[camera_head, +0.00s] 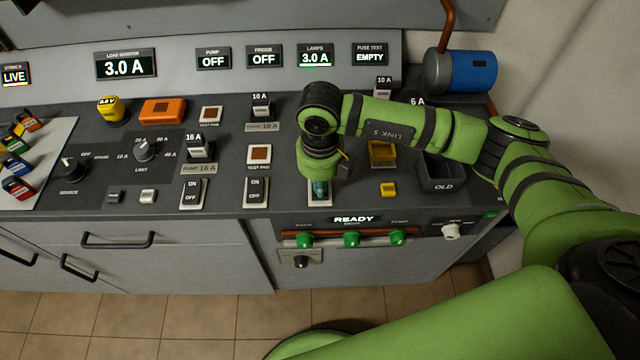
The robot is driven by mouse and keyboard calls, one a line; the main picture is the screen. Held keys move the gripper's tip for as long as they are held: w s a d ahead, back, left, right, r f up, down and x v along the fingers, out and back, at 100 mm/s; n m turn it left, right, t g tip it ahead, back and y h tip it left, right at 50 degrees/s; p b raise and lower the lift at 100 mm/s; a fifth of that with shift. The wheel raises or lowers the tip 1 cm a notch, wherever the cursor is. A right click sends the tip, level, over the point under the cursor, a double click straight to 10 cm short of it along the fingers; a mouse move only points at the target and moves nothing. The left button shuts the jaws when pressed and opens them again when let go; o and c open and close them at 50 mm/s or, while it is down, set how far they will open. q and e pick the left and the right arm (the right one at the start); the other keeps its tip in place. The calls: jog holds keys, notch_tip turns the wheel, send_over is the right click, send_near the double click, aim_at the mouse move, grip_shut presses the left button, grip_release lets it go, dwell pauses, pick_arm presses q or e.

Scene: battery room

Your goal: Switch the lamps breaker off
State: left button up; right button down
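The lamps display (315,56) on the back panel is lit and reads 3.0 A. The breaker (321,201) in the third place of the front row, below that display, is mostly covered by my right gripper (320,188); its label and rocker position are hidden. My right gripper points down right at this breaker, and I cannot tell whether it touches it. Its fingers are too hidden to show whether they are open or shut. My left gripper is not in view.
Two ON/OFF breakers (192,194) (256,191) stand to the left; the pump (213,58) and fridge (264,57) displays read OFF. Green knobs (351,239) line the front below.

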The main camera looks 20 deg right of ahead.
jog(key=shift+f, duration=0.3)
jog(key=shift+r, duration=0.15)
jog(key=shift+r+p, duration=1.8)
jog(key=shift+r, duration=1.6)
